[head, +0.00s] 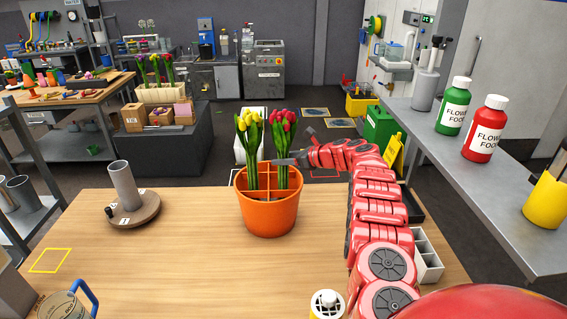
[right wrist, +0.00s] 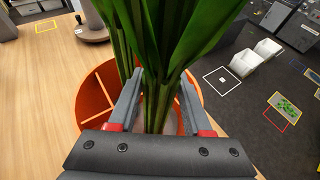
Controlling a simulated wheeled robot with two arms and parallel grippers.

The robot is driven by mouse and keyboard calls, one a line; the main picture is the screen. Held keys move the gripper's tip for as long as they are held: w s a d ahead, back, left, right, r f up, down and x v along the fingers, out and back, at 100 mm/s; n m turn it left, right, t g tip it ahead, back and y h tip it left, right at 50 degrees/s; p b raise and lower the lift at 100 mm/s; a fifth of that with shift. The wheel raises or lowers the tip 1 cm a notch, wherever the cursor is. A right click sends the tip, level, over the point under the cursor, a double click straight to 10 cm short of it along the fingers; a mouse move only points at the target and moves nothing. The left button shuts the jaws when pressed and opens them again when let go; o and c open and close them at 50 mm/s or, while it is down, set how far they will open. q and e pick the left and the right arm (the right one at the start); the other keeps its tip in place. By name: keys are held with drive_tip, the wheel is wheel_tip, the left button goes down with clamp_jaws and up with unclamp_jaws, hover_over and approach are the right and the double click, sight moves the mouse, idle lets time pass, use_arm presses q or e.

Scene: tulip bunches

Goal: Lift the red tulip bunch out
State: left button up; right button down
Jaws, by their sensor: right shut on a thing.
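The red tulip bunch (head: 284,124) stands upright in the right part of an orange divided pot (head: 268,218) on the wooden table. A yellow tulip bunch (head: 248,128) stands in the pot to its left. My right gripper (head: 283,161) reaches in from the right and is shut on the red bunch's stems above the rim. In the right wrist view the gripper's fingers (right wrist: 156,98) flank the green stems, with the pot's wall (right wrist: 92,105) below. The stems' lower ends are hidden. My left gripper is not in view.
A grey cylinder on a round wooden base (head: 134,208) stands left of the pot. A yellow outlined square (head: 50,260) marks the table at left. A shelf at right holds green (head: 453,108) and red (head: 485,130) bottles. The table's middle left is clear.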

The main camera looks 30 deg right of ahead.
sight(281, 107)
drive_tip(key=shift+r, duration=0.6)
wheel_tip(281, 107, up, 10)
drive_tip(key=shift+r+b, duration=0.1)
drive_tip(key=shift+b, duration=0.55)
wheel_tip(281, 107, up, 5)
drive_tip(key=p, duration=0.3)
drive_tip(key=shift+r+p, duration=0.2)
drive_tip(key=shift+p, duration=0.1)
drive_tip(key=shift+r+p, duration=0.55)
drive_tip(key=shift+p, duration=0.05)
drive_tip(key=shift+r, duration=0.1)
